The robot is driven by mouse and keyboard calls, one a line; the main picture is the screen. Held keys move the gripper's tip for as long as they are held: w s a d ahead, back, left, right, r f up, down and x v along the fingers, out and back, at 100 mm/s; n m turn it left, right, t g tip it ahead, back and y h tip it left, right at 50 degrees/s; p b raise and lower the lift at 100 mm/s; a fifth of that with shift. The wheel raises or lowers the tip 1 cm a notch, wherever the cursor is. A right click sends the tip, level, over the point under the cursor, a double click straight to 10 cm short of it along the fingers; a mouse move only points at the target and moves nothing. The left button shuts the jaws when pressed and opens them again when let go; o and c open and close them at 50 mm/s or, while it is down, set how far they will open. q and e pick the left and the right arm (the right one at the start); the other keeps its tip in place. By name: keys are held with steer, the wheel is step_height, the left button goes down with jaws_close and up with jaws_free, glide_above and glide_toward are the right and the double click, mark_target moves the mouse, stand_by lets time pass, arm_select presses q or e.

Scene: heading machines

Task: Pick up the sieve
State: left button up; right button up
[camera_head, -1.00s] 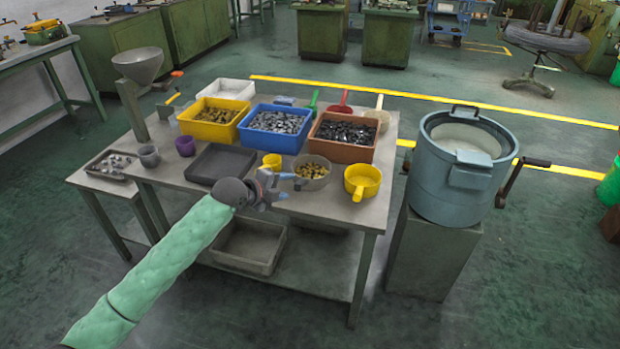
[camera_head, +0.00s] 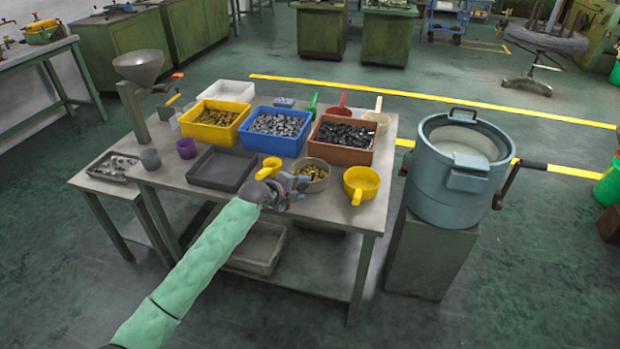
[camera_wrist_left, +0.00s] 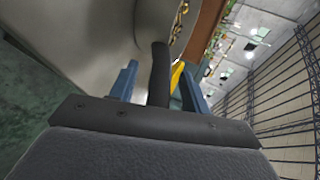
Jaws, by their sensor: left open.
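The sieve (camera_head: 320,185) is a round grey-brown bowl with brass-coloured pieces in it, near the front of the table. My left gripper (camera_head: 298,184) is at its front left side. In the left wrist view, a dark handle (camera_wrist_left: 160,72), apparently the sieve's, stands between the two blue fingers of my gripper (camera_wrist_left: 158,84). The fingers are open, with gaps beside the handle. Part of the sieve's bowl (camera_wrist_left: 178,28) with yellow pieces shows beyond. My gripper hides the handle in the head view. My right gripper is not in view.
A yellow scoop (camera_head: 362,182) is right of the sieve and a yellow cup (camera_head: 272,164) left. Yellow (camera_head: 215,134), blue (camera_head: 272,143) and brown (camera_head: 340,152) bins stand behind. A dark tray (camera_head: 222,182) lies left. A blue drum machine (camera_head: 448,190) stands right of the table (camera_head: 340,216).

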arm_select(q)
steer(key=shift+d, duration=0.1)
jaws_close()
